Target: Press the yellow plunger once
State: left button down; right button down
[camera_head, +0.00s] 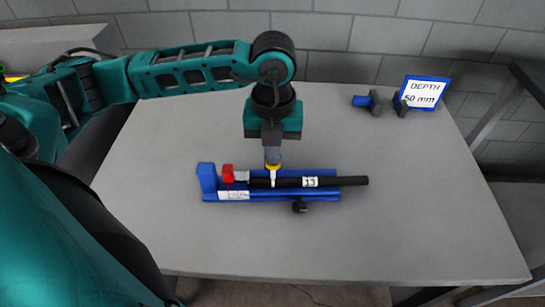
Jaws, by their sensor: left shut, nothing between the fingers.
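A small yellow part, which I take for the yellow plunger (272,167), shows at the middle of a blue fixture (208,178) on the table. My left gripper (273,180) is shut and empty, pointing down right at the yellow part and over the fixture. The fingers hide some of it, and I cannot tell whether they touch it. The fixture holds a black rod (345,181) with a "13" label (310,182). A red block (228,173) and a grey piece (242,176) sit at its left end. My right gripper is not in view.
A black knob (300,206) sticks out at the fixture's front. A "DEPTH 50 mm" sign (422,92) and a blue and black part (368,101) stand at the back right. The grey table (400,230) is clear in front and to the right.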

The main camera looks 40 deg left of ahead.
pick_arm(q)
notch_tip(320, 180, up, 3)
jog(key=shift+r+p, duration=0.15)
jog(key=shift+p, duration=0.8)
notch_tip(320, 180, up, 6)
jog(key=p, duration=0.4)
jog(key=shift+r, duration=0.15)
